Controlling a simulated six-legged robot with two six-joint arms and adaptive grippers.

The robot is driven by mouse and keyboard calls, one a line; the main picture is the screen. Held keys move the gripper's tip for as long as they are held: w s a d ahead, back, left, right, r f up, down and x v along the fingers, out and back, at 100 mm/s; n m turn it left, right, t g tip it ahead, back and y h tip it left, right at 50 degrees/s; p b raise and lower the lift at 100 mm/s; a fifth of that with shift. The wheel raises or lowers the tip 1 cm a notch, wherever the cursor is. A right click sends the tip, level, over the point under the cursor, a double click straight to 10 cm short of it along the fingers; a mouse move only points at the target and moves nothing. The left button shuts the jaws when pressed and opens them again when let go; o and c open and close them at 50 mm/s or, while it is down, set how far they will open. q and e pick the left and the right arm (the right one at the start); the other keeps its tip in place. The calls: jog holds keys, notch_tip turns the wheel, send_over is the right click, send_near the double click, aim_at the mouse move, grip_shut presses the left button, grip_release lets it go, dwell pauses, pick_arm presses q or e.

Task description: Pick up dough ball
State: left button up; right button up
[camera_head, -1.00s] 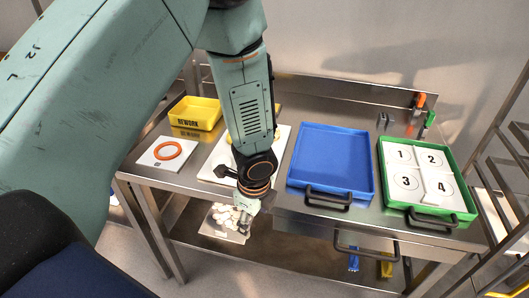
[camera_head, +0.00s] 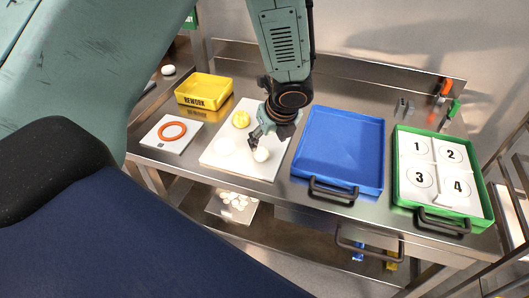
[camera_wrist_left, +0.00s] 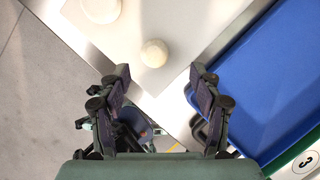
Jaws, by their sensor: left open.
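A pale dough ball (camera_head: 261,155) rests on the white board (camera_head: 218,163), near its right side. A flatter whitish round (camera_head: 225,146) and a yellow ball (camera_head: 241,119) lie on the same board. My left gripper (camera_head: 266,137) is close by the pale dough ball. In the left wrist view the dough ball (camera_wrist_left: 155,53) shows beyond and between the spread fingertips of my left gripper (camera_wrist_left: 160,72), with nothing held. Another pale round (camera_wrist_left: 101,8) is cut by the top edge there. My right gripper is not in view.
A blue tray (camera_head: 315,165) stands close right of the board, with a green-rimmed tray (camera_head: 480,228) of numbered plates beyond. The table's front edge is near.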

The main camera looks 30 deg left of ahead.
aim_at(261, 149)
pick_arm(q)
jog(key=x, duration=0.2)
jog(key=b+x, duration=0.1)
jog(key=x, duration=0.3)
jog(key=shift+s+a+r, duration=0.1)
jog(key=shift+s+a, duration=0.2)
jog(key=shift+a, duration=0.1)
jog(key=shift+d+f+b, duration=0.15)
jog(key=shift+f+b, duration=0.1)
jog(key=shift+b, duration=0.15)
jog(key=shift+w+a+f, duration=0.15)
jog(key=shift+a+f, duration=0.05)
jog(key=shift+a, duration=0.15)
jog(key=shift+c, duration=0.9)
jog(key=shift+d+r, duration=0.2)
jog(key=shift+d, duration=0.05)
jog(key=c, duration=0.5)
jog(key=shift+a+f, duration=0.1)
jog(key=shift+f, duration=0.05)
jog(key=c, duration=0.5)
